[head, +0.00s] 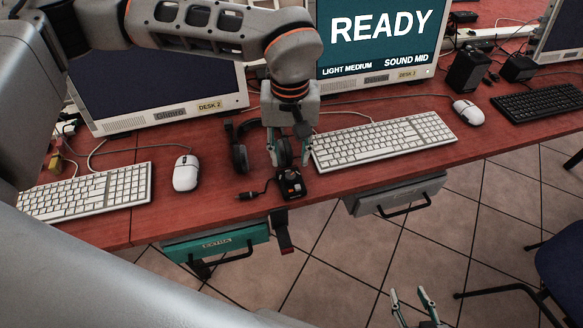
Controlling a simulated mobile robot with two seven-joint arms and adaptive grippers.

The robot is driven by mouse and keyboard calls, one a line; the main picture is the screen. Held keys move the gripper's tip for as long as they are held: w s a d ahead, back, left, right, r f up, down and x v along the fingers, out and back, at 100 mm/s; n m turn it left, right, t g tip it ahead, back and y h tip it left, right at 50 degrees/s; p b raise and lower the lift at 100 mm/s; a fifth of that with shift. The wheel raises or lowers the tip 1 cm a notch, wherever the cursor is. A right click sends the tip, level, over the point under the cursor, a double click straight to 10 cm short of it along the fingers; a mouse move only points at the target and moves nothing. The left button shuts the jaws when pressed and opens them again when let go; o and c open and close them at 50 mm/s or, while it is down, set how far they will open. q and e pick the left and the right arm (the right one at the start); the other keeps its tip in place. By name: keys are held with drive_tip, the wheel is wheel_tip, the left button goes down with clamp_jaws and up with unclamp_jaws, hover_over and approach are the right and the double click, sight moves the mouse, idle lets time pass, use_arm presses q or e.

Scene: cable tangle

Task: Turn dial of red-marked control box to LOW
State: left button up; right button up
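My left gripper (288,153) points down over the desk in the middle of the view, its fingers apart. A dark round part shows between the fingers; I cannot tell whether it touches them. A small black box (290,185) with a knob and an orange-red mark sits just below the gripper, near the desk's front edge. Its dial setting is too small to read. A black piece with red (283,232) hangs at the desk edge; I cannot tell if it is a control box. My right gripper (414,303) is low over the floor, fingers apart and empty.
A monitor (375,35) reads READY, LIGHT MEDIUM, SOUND MID. A black headset (240,152), white keyboard (385,140) and white mouse (186,172) lie close to the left gripper. Drawers, one teal (215,243) and one grey (395,192), hang under the desk. A chair stands lower right.

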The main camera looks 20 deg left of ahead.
sight(291, 175)
use_arm(q)
wheel_tip(291, 175, down, 6)
drive_tip(key=shift+f+b, duration=0.1)
drive_tip(key=shift+b, duration=0.2)
clamp_jaws()
